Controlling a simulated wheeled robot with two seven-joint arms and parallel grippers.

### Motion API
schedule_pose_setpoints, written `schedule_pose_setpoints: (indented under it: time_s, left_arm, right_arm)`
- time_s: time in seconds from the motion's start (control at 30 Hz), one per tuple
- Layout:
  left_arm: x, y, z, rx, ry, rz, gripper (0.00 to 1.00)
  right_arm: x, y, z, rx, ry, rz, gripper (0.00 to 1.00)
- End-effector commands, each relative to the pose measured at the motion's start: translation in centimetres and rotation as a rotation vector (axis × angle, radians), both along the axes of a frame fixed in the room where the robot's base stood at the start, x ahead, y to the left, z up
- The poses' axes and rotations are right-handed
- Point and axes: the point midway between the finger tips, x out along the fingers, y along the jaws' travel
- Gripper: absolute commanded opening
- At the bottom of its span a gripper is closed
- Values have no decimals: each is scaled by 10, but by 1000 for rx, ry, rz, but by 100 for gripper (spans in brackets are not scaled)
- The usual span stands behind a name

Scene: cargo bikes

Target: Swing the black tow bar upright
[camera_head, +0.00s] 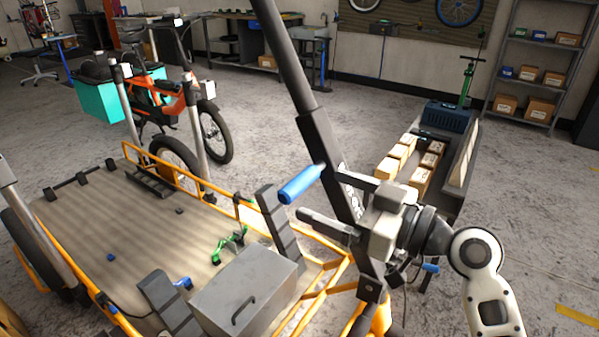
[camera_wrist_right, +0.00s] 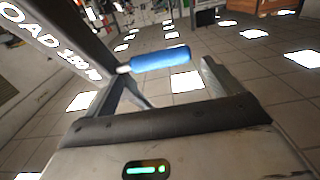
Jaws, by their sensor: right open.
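The black tow bar (camera_head: 312,115) rises steeply from its orange base mount past the top edge of the head view, leaning left in the picture. A blue handle (camera_head: 300,187) sticks out sideways from it. In the right wrist view, the bar (camera_wrist_right: 62,45) carries white lettering and the blue handle (camera_wrist_right: 160,58) lies ahead of the fingers. My right gripper (camera_head: 322,197) is open beside the bar, its fingers pointing toward the handle. The handle is not clamped; whether a finger touches it is unclear. My left gripper is not in view.
The orange-framed trailer bed (camera_head: 150,235) carries a grey box (camera_head: 245,290), dark brackets and small green and blue parts. An orange cargo bike (camera_head: 160,100) stands behind. A long dark bin (camera_head: 455,185) with cartons stands at right. Floor is clear at far right.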

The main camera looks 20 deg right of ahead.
Motion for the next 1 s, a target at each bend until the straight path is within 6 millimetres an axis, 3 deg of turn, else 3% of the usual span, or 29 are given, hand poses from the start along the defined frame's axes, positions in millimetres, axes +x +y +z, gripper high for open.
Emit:
schedule_pose_setpoints:
  time_s: [0.3, 0.73, 0.77, 0.9, 0.93, 1.0]
  left_arm:
    - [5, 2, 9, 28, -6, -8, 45]
    - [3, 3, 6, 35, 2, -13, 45]
    - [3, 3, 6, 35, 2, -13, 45]
    - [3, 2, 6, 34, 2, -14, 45]
    - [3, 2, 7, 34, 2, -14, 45]
    - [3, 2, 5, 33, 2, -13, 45]
  right_arm:
    - [41, 33, 1, 4, 2, 1, 91]
    - [49, 39, -1, 0, 1, 1, 91]
    - [49, 39, -1, 0, 1, 1, 85]
    - [49, 39, -1, 0, 1, 1, 46]
    - [49, 39, -1, 0, 1, 1, 41]
    - [49, 39, -1, 1, 0, 2, 41]
